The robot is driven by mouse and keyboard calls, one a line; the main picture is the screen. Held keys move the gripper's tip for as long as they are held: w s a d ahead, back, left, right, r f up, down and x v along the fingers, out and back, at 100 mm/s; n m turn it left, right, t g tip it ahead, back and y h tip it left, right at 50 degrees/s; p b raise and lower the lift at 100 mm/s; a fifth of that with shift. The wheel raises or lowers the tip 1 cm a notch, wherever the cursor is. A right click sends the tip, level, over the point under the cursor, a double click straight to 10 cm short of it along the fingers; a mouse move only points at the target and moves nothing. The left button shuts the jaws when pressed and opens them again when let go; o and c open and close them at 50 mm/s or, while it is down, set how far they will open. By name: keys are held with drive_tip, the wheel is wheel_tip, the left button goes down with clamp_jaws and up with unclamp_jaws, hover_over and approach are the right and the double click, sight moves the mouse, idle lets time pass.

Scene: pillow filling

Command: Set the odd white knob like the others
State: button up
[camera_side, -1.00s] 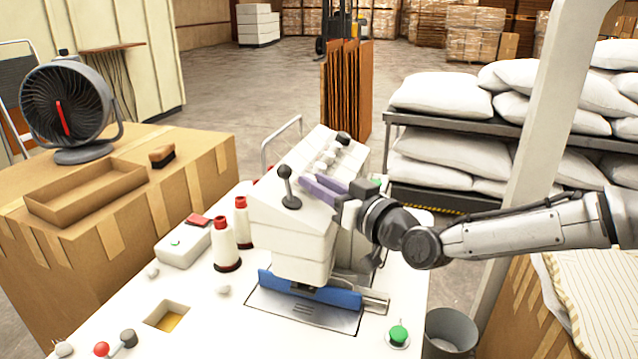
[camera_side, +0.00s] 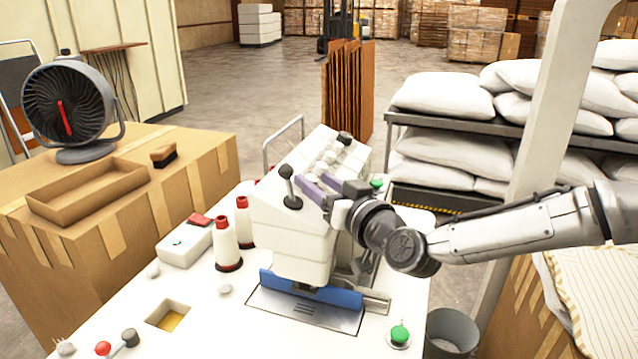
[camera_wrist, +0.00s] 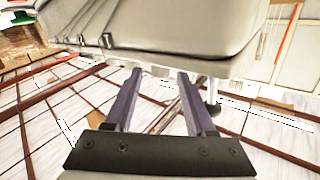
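The small white knobs (camera_side: 330,157) sit in a row on the sloped top of the white machine (camera_side: 290,225) in the side view. They are too small to tell which one is set differently. My gripper (camera_side: 312,180) is at the machine's upper front, just below the row and right of the black ball lever (camera_side: 288,185). Its two purple fingers are apart. In the wrist view the open gripper (camera_wrist: 158,73) has nothing visible between its fingers, and the machine's pale housing (camera_wrist: 170,30) fills the top. The knobs cannot be made out clearly there.
A black knob (camera_side: 345,138) tops the machine. White bottles with red caps (camera_side: 227,245) stand at its left. A green button (camera_side: 400,333) is at the table's front right, and a grey bin (camera_side: 452,332) stands beside the table.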

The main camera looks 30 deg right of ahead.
drive_tip(key=shift+s, duration=0.15)
drive_tip(key=s+d, duration=0.1)
drive_tip(key=s, duration=1.2)
drive_tip(key=shift+s+d+r, duration=0.15)
drive_tip(key=shift+s+r, duration=0.05)
drive_tip(key=shift+s, duration=0.05)
drive_tip(key=s+d+r+h, duration=0.1)
drive_tip(key=d+r, duration=1.1)
drive_tip(key=d, duration=0.5)
drive_tip(key=s+d+f+g, duration=0.2)
drive_tip(key=s+f+g, duration=0.4)
drive_tip(key=s+f, duration=0.3)
drive_tip(key=s+d+f+n+g, duration=0.1)
drive_tip(key=s+d+f+g, duration=0.2)
drive_tip(key=s+f+g, duration=0.3)
drive_tip(key=s+f, duration=0.4)
drive_tip(key=s, duration=0.3)
drive_tip(key=shift+s+d+f+h, duration=0.2)
drive_tip(key=shift+d+f+h, duration=0.05)
drive_tip(key=shift+d+h, duration=0.05)
